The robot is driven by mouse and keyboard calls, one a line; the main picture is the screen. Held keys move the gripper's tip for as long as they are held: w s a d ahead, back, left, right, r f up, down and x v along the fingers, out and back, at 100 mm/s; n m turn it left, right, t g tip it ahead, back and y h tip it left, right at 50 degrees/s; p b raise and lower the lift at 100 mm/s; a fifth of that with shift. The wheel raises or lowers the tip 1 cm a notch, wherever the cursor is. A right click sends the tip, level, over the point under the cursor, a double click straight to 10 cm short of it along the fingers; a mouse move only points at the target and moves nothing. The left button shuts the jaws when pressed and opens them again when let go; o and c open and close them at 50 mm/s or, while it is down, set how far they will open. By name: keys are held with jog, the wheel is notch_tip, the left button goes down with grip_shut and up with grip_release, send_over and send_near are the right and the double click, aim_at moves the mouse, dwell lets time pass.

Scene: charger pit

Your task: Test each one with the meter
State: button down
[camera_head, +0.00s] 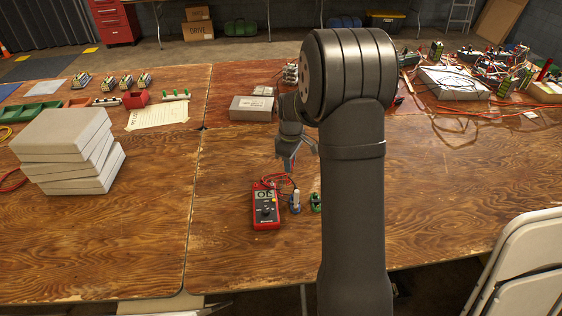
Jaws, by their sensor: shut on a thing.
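A red meter (265,207) with a grey display and a dial lies on the near middle of the table. Red leads (272,180) run from its top up around my gripper. Just right of the meter stands a small blue item with a white upright part (296,203), and beside it a small green item (315,203). My gripper (289,168) points down above and behind these two items. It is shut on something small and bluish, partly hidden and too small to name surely. My own arm hides the table to the right of the green item.
A stack of grey slabs (68,150) stands at left. Several small blocks (126,82), a red bin (136,100) and a paper sheet (158,116) lie behind it. A grey box (252,108) sits behind my gripper. Wires and devices clutter the far right. The front middle is clear.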

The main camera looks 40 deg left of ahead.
jog(key=shift+w+d+f+m, duration=0.2)
jog(key=shift+f+m, duration=0.55)
jog(key=shift+f, duration=0.9)
jog(key=shift+w+d+f+m, duration=0.15)
jog(key=shift+f+m, duration=0.65)
jog(key=shift+f, duration=0.8)
jog(key=shift+w+d+f+m, duration=0.2)
jog(key=shift+f+m, duration=0.55)
jog(key=shift+f, duration=0.9)
jog(key=shift+f, duration=0.9)
jog(key=c, duration=1)
grip_release()
jog(key=shift+r, duration=0.1)
jog(key=shift+r, duration=3.7)
